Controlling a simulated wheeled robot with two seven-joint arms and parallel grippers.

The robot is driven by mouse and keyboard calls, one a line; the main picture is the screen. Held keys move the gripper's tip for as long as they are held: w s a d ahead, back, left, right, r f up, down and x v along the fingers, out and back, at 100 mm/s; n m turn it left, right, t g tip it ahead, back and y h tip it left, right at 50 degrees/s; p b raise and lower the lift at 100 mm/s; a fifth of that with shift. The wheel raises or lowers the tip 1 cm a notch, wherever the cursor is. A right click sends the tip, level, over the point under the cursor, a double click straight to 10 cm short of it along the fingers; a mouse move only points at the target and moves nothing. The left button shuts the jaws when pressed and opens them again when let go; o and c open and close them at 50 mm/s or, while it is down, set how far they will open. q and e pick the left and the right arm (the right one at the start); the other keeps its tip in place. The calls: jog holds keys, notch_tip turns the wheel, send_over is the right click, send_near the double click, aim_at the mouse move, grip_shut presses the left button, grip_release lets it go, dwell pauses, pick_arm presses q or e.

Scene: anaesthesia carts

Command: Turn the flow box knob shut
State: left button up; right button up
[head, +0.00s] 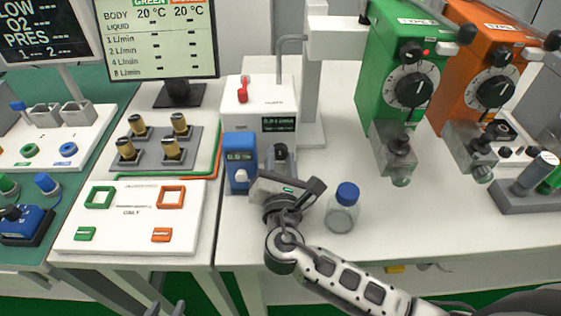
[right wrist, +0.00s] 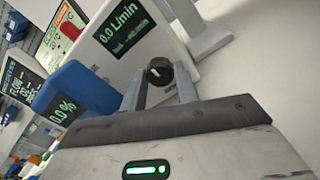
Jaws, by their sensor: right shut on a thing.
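The white flow box (head: 255,98) stands on the middle table, with a red lever on top and a dark display. In the right wrist view its display (right wrist: 124,32) reads 0.0 L/min. Its black knob (right wrist: 158,70) with a white mark sits low on the front, between the fingers of my right gripper (right wrist: 160,88), which is shut on it. In the head view my right gripper (head: 283,168) reaches the box front and mostly hides the knob. Two dark fingertips of my left gripper (head: 166,307) show apart at the bottom edge, near nothing.
A blue box (head: 240,160) with a percent display stands just left of my right gripper. A blue-capped jar (head: 343,207) stands close on its right. Green (head: 398,60) and orange (head: 487,65) vaporizers hang at right. A white panel (head: 130,215) lies at left.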

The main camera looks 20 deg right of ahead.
jog(key=shift+r, duration=0.1)
dwell(0.4)
jog(key=o, duration=0.7)
